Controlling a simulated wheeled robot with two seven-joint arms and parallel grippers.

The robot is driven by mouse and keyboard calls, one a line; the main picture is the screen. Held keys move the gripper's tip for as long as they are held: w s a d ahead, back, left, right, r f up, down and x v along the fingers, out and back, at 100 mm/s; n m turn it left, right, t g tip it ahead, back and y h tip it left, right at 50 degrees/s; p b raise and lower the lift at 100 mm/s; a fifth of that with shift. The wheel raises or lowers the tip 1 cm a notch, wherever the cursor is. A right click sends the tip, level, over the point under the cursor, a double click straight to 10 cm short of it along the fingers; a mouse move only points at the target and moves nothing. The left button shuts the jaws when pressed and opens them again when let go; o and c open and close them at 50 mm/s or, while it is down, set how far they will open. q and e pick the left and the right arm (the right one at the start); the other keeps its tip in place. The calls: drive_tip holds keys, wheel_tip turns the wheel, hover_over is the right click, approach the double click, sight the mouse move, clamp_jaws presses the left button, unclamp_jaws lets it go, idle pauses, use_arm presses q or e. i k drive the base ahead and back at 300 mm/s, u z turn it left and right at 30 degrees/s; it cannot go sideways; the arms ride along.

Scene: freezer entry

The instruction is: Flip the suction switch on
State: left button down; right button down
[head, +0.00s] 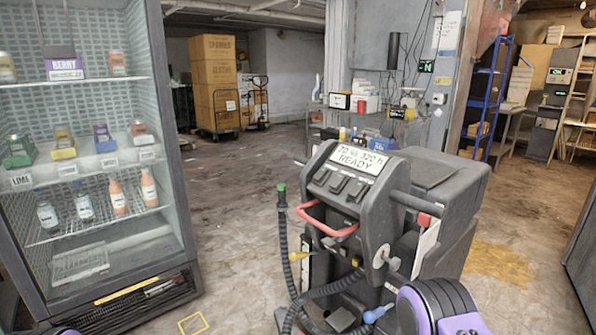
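A dark grey floor machine (435,205) stands in front of me, right of centre. Its sloped top panel carries a label plate (355,158) that seems to read "TO GO 320 M READY". Below the plate sits a row of three dark switches: a left one (320,175), a middle one (338,183) and a right one (357,190). I cannot read any marking that tells which is the suction switch, nor tell their positions. A red handle loop (327,220) is below the panel. Neither gripper shows; only purple and black parts of my arms show at the bottom edge.
A ribbed black hose (285,245) with a green tip rises left of the machine. A glass-front cooler (100,160) with bottles and boxes stands at left. Behind are stacked cartons (214,80) and a blue rack (490,95). Open floor lies between cooler and machine.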

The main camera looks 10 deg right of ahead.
sight(339, 180)
drive_tip(key=z, duration=0.25)
drive_tip(key=i, duration=0.75)
drive_tip(key=z, duration=0.8)
drive_tip(key=i, duration=0.3)
drive_tip(key=z, duration=0.3)
